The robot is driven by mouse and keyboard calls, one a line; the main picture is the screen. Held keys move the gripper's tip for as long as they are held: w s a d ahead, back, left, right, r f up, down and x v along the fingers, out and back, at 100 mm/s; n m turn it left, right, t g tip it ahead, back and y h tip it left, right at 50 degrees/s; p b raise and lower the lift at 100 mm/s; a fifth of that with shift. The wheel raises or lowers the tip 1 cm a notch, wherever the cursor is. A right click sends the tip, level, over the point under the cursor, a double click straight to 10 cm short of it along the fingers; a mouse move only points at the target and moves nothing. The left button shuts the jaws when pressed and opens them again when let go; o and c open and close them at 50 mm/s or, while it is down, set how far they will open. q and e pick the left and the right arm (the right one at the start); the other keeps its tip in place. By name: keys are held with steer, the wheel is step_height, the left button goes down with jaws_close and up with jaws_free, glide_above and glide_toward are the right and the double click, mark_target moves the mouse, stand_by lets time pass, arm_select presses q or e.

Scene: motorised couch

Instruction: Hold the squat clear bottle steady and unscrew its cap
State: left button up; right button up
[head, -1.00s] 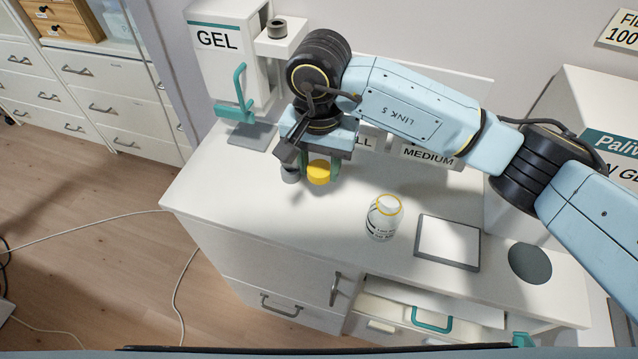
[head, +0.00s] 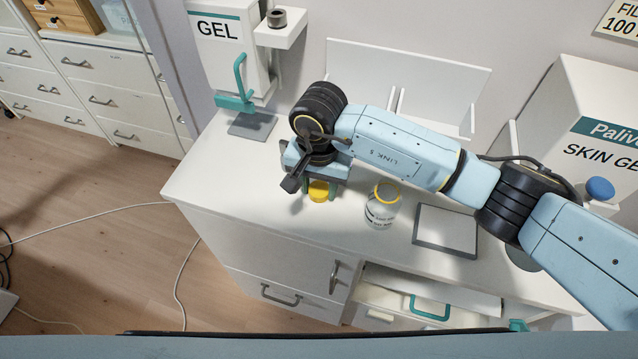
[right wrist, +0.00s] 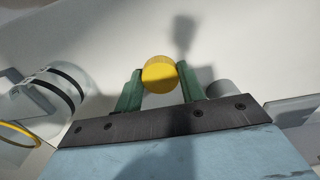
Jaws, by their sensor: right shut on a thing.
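The squat clear bottle (head: 382,210) stands upright on the white counter, its cap off and a yellow ring at its open mouth. It also shows at the left of the right wrist view (right wrist: 48,98), with dark bands. My right gripper (head: 319,186) points down to the left of the bottle, apart from it. It is shut on the yellow cap (head: 319,191), which sits between the green fingertips in the right wrist view (right wrist: 160,75). I cannot tell whether the cap touches the counter. My left gripper is not in view, and nothing holds the bottle.
A grey-framed white pad (head: 445,230) lies right of the bottle. The GEL dispenser (head: 228,50) stands at the back left and a skin gel box (head: 590,130) at the right. A small grey cylinder (right wrist: 219,88) stands near the cap. The counter's front left is clear.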

mark_target(319, 190)
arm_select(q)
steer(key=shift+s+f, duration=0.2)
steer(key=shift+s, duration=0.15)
arm_select(e)
steer(key=o, duration=1.1)
steer(key=shift+f, duration=0.1)
steer(key=shift+r, duration=0.45)
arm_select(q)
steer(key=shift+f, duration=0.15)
arm_select(e)
step_height(319, 190, up, 12)
steer(key=shift+f, duration=0.25)
